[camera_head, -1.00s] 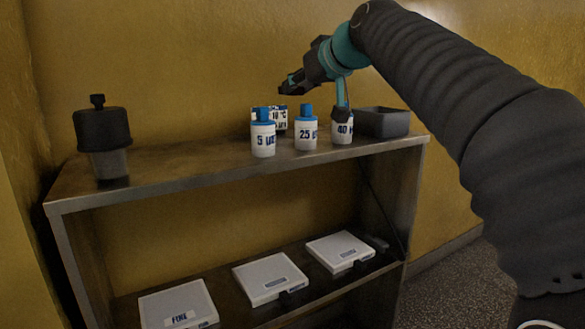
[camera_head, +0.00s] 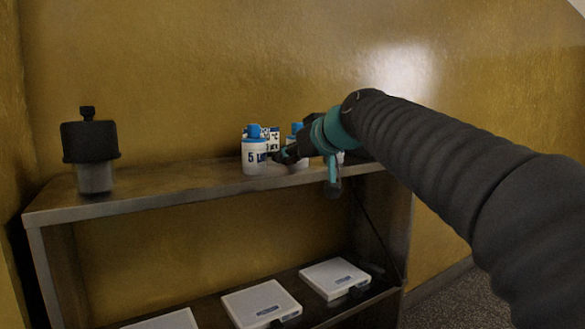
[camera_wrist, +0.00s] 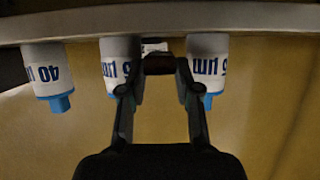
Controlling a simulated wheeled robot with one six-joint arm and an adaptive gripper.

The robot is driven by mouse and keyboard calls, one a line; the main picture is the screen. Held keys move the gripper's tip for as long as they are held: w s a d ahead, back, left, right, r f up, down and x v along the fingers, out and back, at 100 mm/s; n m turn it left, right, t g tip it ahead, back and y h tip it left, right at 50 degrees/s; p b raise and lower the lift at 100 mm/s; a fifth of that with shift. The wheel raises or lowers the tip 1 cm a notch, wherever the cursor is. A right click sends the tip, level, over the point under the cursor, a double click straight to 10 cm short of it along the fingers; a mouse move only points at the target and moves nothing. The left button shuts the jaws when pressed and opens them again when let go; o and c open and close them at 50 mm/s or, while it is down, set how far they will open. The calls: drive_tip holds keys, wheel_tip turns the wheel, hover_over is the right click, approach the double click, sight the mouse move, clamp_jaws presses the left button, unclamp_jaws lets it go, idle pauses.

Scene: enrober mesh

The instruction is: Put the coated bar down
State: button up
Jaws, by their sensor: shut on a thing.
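My gripper (camera_head: 280,156) is at the shelf top in the head view, in front of the labelled bottles and near the 5 µm bottle (camera_head: 254,156). In the wrist view my gripper (camera_wrist: 159,68) is shut on a small dark brown piece, the coated bar (camera_wrist: 158,64), held between the fingertips. In the head view the bar cannot be told apart from the dark fingers. Whether the bar touches the shelf top (camera_head: 150,190) I cannot tell.
The wrist view looks upside down, with a 40 µm bottle (camera_wrist: 50,72) and two others beside the fingers. A white labelled block (camera_head: 272,138) stands behind the bottles. A black-lidded jar (camera_head: 90,145) is at left, with clear shelf between. White flat cases (camera_head: 260,303) lie below.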

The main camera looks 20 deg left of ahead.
drive_tip(key=shift+f, duration=0.85)
drive_tip(key=shift+f, duration=0.15)
drive_tip(key=o, duration=0.9)
drive_tip(key=shift+c, duration=0.2)
drive_tip(key=shift+r, duration=0.25)
drive_tip(key=v, duration=1.2)
drive_tip(key=shift+b, duration=0.3)
